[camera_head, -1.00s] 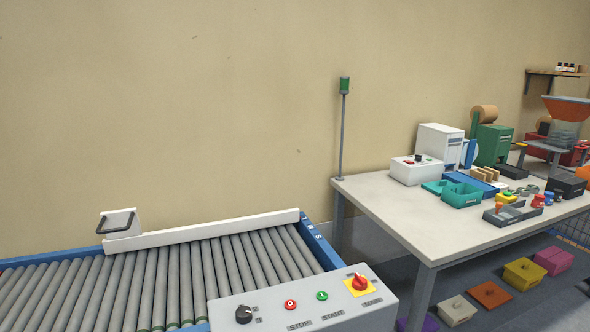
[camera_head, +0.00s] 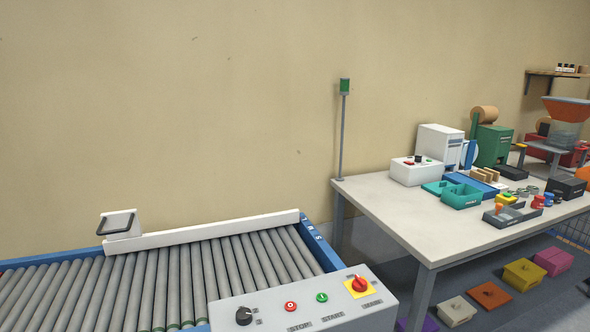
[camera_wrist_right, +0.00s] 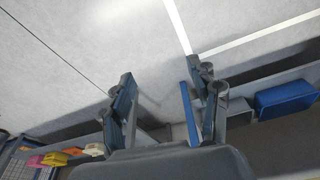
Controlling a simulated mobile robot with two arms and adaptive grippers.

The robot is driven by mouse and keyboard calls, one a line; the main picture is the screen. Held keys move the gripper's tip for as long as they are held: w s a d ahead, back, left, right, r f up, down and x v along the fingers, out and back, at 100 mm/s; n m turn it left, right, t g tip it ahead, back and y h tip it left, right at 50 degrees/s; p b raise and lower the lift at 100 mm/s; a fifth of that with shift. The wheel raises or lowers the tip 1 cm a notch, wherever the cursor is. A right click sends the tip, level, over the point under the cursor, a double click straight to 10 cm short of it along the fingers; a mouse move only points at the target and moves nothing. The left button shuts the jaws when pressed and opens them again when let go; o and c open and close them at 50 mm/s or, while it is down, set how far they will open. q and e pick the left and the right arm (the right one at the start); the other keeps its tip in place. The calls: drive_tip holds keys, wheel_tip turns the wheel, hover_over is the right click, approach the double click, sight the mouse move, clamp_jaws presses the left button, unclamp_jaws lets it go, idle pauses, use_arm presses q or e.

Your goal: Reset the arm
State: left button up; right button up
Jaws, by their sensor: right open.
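My right gripper (camera_wrist_right: 160,100) shows in the right wrist view. Its two fingers are spread apart with nothing between them. Behind the fingers is a pale grey surface with white lines. Neither arm nor gripper shows in the head view, and my left gripper is not in any view.
A roller conveyor (camera_head: 196,275) with a control panel (camera_head: 305,305) stands at the front left. A table (camera_head: 400,215) at the right holds boxes and machines, with colored bins (camera_head: 490,295) below it. A blue bin (camera_wrist_right: 285,98) is near the right finger in the wrist view.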

drive_tip(key=s+d+f+g, duration=0.1)
drive_tip(key=s+d+f, duration=0.2)
drive_tip(key=s+f, duration=1.5)
drive_tip(key=shift+f+g+p, duration=0.3)
drive_tip(key=shift+f, duration=0.15)
drive_tip(key=shift+d, duration=0.1)
